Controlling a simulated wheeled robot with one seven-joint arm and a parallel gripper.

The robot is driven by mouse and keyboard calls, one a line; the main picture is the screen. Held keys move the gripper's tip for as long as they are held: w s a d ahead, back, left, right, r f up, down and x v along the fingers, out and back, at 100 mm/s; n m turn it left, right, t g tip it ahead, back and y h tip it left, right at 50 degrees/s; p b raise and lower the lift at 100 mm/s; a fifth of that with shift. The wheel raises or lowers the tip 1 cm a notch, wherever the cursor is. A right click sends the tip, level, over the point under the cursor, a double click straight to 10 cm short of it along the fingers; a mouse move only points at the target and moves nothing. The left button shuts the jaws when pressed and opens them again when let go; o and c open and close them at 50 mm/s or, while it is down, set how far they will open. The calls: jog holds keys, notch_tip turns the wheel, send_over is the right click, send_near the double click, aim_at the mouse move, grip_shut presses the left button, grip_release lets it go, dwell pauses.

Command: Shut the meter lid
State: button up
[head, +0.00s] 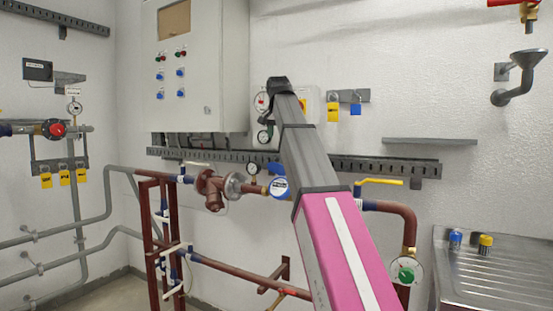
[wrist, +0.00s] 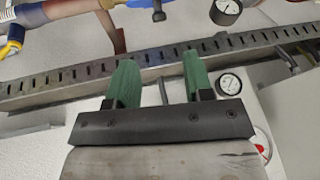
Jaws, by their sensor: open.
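A round blue-and-white meter face or lid (head: 280,188) sits on the brown pipe in the head view, just left of my arm and partly beside its dark section. In the head view my gripper is up near the wall, above the meter and largely hidden by my arm. The meter is not clearly seen in the wrist view.
A slotted metal rail (head: 365,164) runs along the wall above the pipes; it also crosses behind my fingers in the wrist view (wrist: 60,92). A yellow valve handle (head: 380,182) is right of my arm. A grey cabinet (head: 205,100) hangs at left. A steel sink (head: 490,280) is at right.

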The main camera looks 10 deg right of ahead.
aim_at(277, 166)
jog(key=x, duration=1)
jog(key=shift+f, duration=0.3)
grip_shut()
